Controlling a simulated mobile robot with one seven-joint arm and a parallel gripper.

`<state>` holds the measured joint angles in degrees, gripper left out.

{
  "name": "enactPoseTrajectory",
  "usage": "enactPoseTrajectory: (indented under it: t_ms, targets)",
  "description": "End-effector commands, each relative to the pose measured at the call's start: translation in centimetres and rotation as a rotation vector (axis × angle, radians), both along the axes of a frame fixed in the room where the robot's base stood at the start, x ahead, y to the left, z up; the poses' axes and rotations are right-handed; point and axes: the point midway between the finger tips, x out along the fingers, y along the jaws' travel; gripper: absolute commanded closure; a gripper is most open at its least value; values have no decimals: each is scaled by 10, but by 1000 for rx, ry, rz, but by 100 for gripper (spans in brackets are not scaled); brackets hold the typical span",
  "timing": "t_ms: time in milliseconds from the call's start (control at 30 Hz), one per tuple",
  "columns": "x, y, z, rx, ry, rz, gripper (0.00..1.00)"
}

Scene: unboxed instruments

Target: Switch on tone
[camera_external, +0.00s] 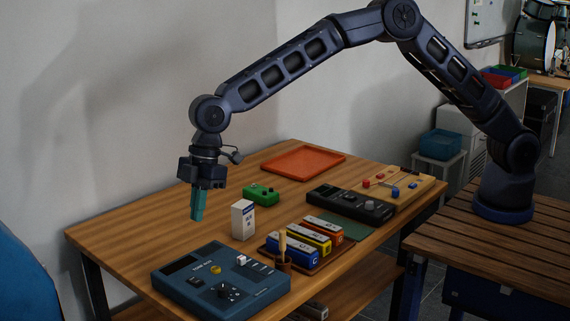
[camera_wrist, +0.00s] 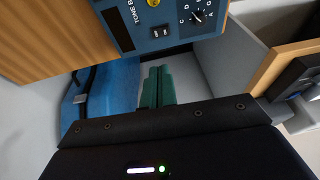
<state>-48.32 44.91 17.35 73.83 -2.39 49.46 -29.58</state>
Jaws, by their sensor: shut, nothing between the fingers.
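The tone box (camera_external: 255,299) is a flat blue unit at the table's near left end. It bears a dark panel, a yellow button (camera_external: 215,269), a dial (camera_external: 224,291) and small switches. In the wrist view, part of the tone box (camera_wrist: 142,38) shows at the top, with partly cut-off "TONE B" lettering, a small black rocker switch (camera_wrist: 160,31) and a lettered dial (camera_wrist: 197,17). The rocker's setting is too small to tell. My gripper (camera_external: 196,217) points down, shut and empty, above the table's left part, apart from the box. Its teal fingers also show in the wrist view (camera_wrist: 158,70).
A white carton (camera_external: 243,220), green box (camera_external: 262,194), black device (camera_external: 349,205) and orange tray (camera_external: 303,162) lie farther back. The table's left strip is bare.

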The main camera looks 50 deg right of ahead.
Motion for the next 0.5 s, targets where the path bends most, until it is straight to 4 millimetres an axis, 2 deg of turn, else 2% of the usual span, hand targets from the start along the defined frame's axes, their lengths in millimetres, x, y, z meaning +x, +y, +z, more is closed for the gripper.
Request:
enactPoseTrajectory:
  t_ms: [167, 500]
  targets:
    - [-14, -1, 4, 1, 3, 2, 100]
    - [-14, 1, -1, 1, 3, 1, 100]
